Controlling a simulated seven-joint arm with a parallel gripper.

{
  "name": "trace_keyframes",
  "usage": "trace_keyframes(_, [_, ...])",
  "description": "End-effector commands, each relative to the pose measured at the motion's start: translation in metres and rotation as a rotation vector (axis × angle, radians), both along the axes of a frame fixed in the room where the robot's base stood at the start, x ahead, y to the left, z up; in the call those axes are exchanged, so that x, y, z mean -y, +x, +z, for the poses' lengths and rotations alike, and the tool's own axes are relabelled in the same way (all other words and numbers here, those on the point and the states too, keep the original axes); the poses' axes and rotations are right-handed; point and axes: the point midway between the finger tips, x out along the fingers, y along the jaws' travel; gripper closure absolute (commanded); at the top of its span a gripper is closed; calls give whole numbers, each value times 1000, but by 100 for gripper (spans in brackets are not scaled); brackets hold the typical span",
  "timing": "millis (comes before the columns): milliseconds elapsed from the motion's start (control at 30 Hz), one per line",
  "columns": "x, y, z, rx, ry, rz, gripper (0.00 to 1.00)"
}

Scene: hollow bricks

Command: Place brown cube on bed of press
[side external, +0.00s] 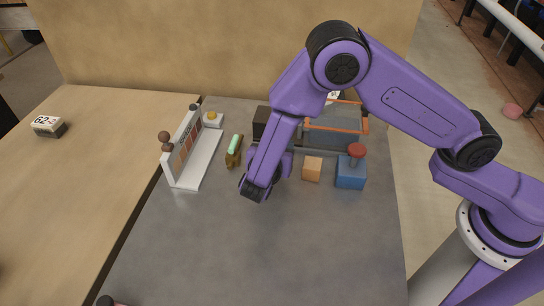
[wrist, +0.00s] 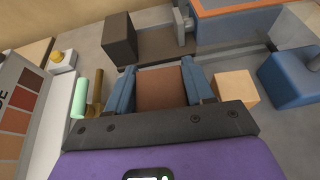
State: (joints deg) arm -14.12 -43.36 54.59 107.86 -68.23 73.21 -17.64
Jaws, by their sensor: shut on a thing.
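My gripper (wrist: 162,88) is shut on a brown cube (wrist: 162,85), which sits between its two blue fingers in the wrist view. In the side view my gripper (side external: 260,188) is low over the grey table, and the cube is hidden there. Beyond it is what looks like the press: a dark upright block (wrist: 119,38), a grey bed (wrist: 155,46) and a metal ram (wrist: 183,25). The dark block also shows in the side view (side external: 261,121), where my arm hides much of the bed. The held cube is in front of the bed, apart from it.
A tan cube (side external: 312,169) and a blue box with a red button (side external: 350,174) stand right of my gripper. A green-topped brass lever (side external: 234,150) and a white swatch panel (side external: 192,150) are to the left. An orange-rimmed bin (side external: 335,128) is behind.

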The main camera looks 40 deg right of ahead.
Motion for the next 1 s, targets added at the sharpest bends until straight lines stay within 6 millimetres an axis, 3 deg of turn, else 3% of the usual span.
trace_keyframes(300, [-6,14,-24,-2,-3,-1,83])
trace_keyframes(500, [-6,14,-43,0,-1,0,83])
trace_keyframes(967, [-6,13,-48,0,-1,0,83])
trace_keyframes(1000, [-6,13,-48,0,0,0,38])
